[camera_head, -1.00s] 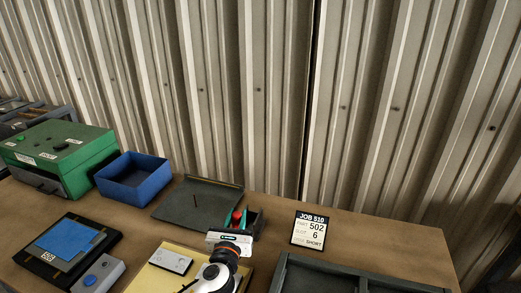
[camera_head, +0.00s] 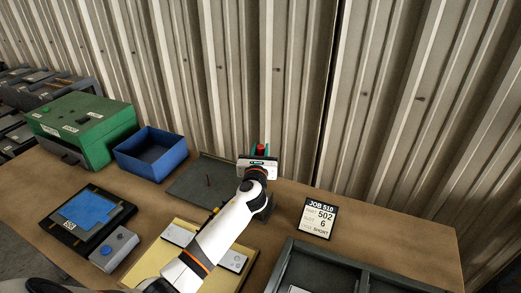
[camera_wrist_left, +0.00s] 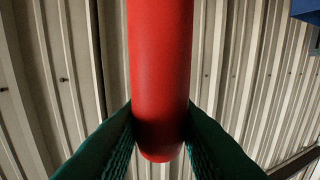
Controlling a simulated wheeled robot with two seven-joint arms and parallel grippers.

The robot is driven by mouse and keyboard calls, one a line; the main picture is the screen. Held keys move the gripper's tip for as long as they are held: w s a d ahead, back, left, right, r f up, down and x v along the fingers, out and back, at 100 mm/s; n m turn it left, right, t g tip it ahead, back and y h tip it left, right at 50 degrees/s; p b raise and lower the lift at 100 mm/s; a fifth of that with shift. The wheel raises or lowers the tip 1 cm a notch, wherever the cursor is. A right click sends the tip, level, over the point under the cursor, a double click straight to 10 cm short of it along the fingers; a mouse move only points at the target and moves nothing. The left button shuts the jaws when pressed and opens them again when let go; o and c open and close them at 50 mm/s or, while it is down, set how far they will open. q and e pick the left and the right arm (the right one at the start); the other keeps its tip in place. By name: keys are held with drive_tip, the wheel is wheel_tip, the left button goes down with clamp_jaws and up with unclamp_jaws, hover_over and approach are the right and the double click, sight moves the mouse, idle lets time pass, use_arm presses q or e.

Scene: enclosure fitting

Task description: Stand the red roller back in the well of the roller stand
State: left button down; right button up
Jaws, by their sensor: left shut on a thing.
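The red roller (camera_head: 261,148) is held up in front of the corrugated wall, above the back of the bench. My left gripper (camera_head: 260,154) is shut on it. In the left wrist view the roller (camera_wrist_left: 160,70) runs lengthwise between the two green fingertips (camera_wrist_left: 160,128), its rounded end showing just past them. A dark grey plate (camera_head: 190,184) with a thin upright pin lies behind my left arm. A dark block (camera_head: 266,210) at its right end, possibly the roller stand, is mostly hidden by my left arm, so its well cannot be seen. My right gripper is not in view.
A blue open bin (camera_head: 128,158) and a green case (camera_head: 70,130) stand at the left. A job card (camera_head: 319,217) lies right of the arm. A grey tray (camera_head: 283,262) is at the front right, a yellow board (camera_head: 150,262) at the front. The bench's back right is clear.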

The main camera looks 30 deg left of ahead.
use_arm(q)
drive_tip(key=shift+f+b, duration=1.85)
drive_tip(key=shift+f, duration=0.2)
drive_tip(key=shift+f+b, duration=2.4)
drive_tip(key=shift+f, duration=0.5)
drive_tip(key=shift+f+b, duration=1.05)
drive_tip(key=shift+f, duration=0.25)
drive_tip(key=c, duration=1.1)
unclamp_jaws()
drive_tip(key=shift+s, duration=0.1)
